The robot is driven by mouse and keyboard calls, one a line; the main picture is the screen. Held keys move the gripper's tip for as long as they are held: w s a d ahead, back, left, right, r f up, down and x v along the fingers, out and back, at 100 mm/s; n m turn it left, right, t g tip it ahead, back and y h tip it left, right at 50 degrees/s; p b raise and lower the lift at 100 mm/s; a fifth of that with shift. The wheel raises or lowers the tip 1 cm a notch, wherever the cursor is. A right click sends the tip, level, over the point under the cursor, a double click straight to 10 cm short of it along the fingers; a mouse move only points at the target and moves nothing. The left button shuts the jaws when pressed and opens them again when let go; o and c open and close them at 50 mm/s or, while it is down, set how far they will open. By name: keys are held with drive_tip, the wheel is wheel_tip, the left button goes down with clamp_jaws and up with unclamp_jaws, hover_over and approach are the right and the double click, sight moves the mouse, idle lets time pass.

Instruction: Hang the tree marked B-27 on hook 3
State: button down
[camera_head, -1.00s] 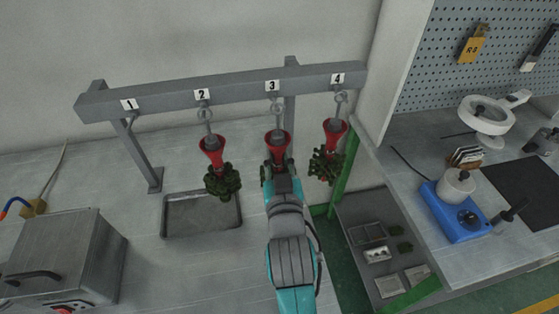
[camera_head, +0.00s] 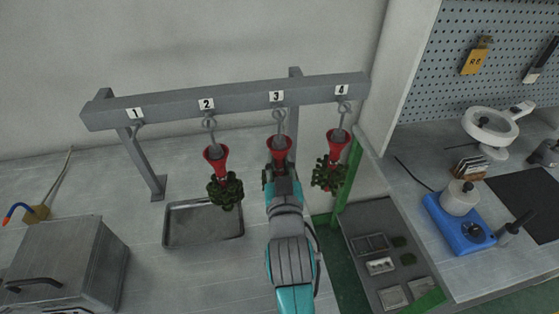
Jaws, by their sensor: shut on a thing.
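A grey rail (camera_head: 240,101) carries hooks labelled 1 to 4. Under label 3 (camera_head: 276,96), a tree with a red funnel-shaped base (camera_head: 279,146) hangs upright by its rod at the hook. My gripper (camera_head: 281,168) is at the lower part of this red base, shut on the tree; my arm hides what is below. No B-27 marking can be read. A second tree (camera_head: 224,190) with a red base and dark green branches hangs at hook 2. A third tree (camera_head: 328,172) hangs at hook 4. Hook 1 (camera_head: 139,124) is empty.
A grey tray (camera_head: 204,240) lies on the bench below hook 2. A metal box (camera_head: 66,262) stands at the left. A green post (camera_head: 348,172) and a side bench with a blue device (camera_head: 459,224) are at the right. Neighbouring trees hang close on both sides of my gripper.

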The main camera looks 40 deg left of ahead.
drive_tip(key=c, duration=0.9)
unclamp_jaws()
drive_tip(key=v, duration=1.2)
drive_tip(key=shift+d, duration=0.15)
